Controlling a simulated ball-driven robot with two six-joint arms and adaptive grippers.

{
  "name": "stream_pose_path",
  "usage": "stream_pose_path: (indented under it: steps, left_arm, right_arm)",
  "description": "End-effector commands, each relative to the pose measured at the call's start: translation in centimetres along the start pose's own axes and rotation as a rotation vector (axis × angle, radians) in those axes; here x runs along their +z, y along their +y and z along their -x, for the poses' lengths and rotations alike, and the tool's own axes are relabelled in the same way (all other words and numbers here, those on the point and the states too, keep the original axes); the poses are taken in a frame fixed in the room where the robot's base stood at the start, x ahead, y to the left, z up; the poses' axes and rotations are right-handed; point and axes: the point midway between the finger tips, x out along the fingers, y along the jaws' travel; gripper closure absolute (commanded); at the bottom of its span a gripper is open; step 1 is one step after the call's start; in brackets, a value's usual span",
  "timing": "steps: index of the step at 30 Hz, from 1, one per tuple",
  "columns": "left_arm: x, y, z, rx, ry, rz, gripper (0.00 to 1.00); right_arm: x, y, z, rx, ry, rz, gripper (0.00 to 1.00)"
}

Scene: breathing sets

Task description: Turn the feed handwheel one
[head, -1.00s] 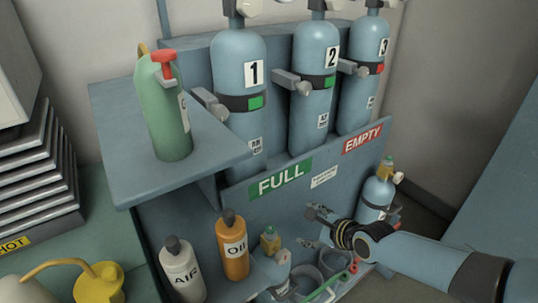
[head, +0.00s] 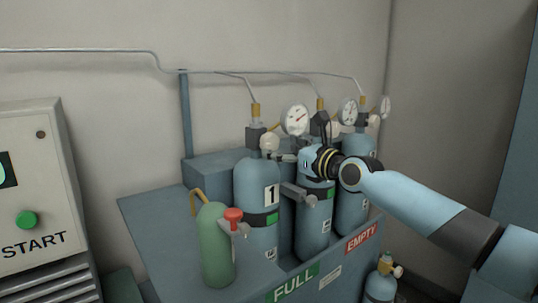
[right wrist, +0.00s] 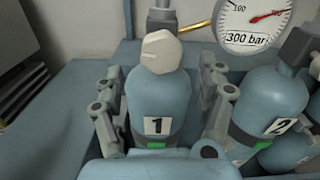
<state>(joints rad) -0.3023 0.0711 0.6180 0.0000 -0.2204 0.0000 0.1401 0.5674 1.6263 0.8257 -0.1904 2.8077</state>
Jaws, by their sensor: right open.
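The feed handwheel of bottle one is a pale, lobed knob (head: 269,142) on the valve above the blue cylinder marked 1 (head: 257,182). In the right wrist view the handwheel (right wrist: 160,52) is ahead, between the lines of my two fingers, with cylinder 1 (right wrist: 158,97) below it. My right gripper (head: 280,157) is open and empty, just right of the handwheel in the head view. Its spread fingers (right wrist: 161,72) also show in the right wrist view; I see no clear contact with the handwheel. My left gripper is out of view.
Cylinder 2 (head: 313,222) and cylinder 3 stand to the right, partly behind my right arm. Gauges (head: 296,120) and thin pipes sit close above. Clamps hold the cylinders.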

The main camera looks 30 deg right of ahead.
Motion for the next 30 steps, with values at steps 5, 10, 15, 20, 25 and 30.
stream_pose_path:
  steps: [5, 10, 15, 20, 25, 30]
  left_arm:
    - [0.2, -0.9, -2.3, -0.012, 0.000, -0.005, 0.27]
    - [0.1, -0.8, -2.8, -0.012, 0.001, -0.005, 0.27]
    - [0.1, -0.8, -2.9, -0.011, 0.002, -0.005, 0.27]
    - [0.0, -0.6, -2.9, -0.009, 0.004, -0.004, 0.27]
    - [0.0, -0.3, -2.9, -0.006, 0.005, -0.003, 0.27]
    - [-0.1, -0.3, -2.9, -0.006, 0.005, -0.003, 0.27]
  right_arm:
    - [-0.2, 0.1, -3.5, 0.001, -0.003, -0.003, 0.27]
    - [-0.1, 0.0, -5.3, 0.000, -0.001, -0.001, 0.27]
    - [0.0, 0.0, -5.8, 0.001, 0.001, 0.001, 0.27]
    - [0.1, 0.0, -5.8, 0.001, 0.001, 0.001, 0.27]
    - [0.0, 0.0, -5.8, 0.001, 0.001, 0.001, 0.46]
    - [0.0, 0.0, -5.8, 0.001, 0.001, 0.001, 0.69]
